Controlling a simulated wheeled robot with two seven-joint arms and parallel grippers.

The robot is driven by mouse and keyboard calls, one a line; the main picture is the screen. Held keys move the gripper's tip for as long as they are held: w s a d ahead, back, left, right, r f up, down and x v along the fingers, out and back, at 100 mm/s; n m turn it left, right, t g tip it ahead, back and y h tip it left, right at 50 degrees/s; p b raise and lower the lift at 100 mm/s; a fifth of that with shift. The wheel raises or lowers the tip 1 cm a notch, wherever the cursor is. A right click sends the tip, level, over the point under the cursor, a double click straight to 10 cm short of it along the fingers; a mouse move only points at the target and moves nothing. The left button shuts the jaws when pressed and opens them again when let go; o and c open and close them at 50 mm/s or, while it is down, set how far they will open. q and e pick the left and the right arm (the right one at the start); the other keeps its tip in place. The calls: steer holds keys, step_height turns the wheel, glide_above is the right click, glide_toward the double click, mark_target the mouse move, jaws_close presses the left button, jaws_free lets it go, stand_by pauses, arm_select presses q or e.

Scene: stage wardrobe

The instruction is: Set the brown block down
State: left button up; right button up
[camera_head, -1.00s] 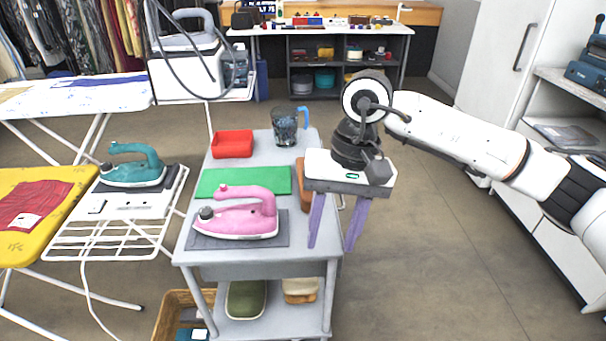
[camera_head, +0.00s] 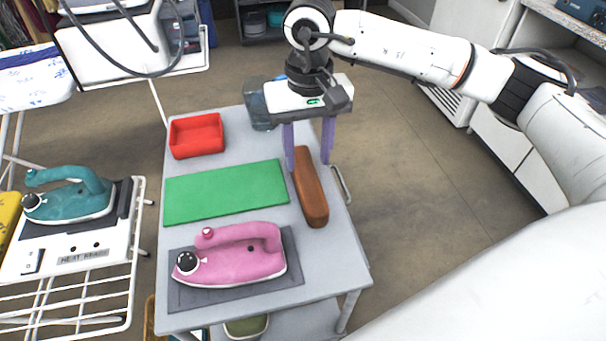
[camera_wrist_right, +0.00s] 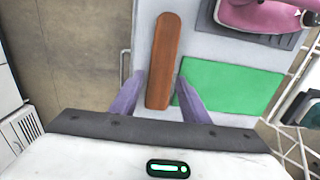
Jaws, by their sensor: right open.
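The brown block (camera_head: 310,189), long with rounded ends, lies on the grey cart top (camera_head: 232,138) near its right edge, beside the green mat. My right gripper (camera_head: 308,168) is open, with its two purple fingers pointing down at the far end of the block. In the right wrist view the brown block (camera_wrist_right: 164,62) runs away from between the spread fingertips (camera_wrist_right: 158,86), with its near end between them and a gap on the left side. I cannot tell whether the right finger touches it. My left gripper is not in view.
A green mat (camera_head: 222,192), a red tray (camera_head: 197,135) and a blue jug (camera_head: 257,106) partly behind my gripper share the cart. A pink iron (camera_head: 232,256) sits on a dark pad at the near end. A teal iron (camera_head: 75,199) stands left.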

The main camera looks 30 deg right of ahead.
mark_target(306, 176)
step_height(306, 176, down, 6)
steer(key=shift+a+f+p, duration=0.1)
steer(key=shift+f+p, duration=0.15)
steer(key=shift+p, duration=0.15)
steer(key=shift+r, duration=0.15)
steer(key=c, duration=1.1)
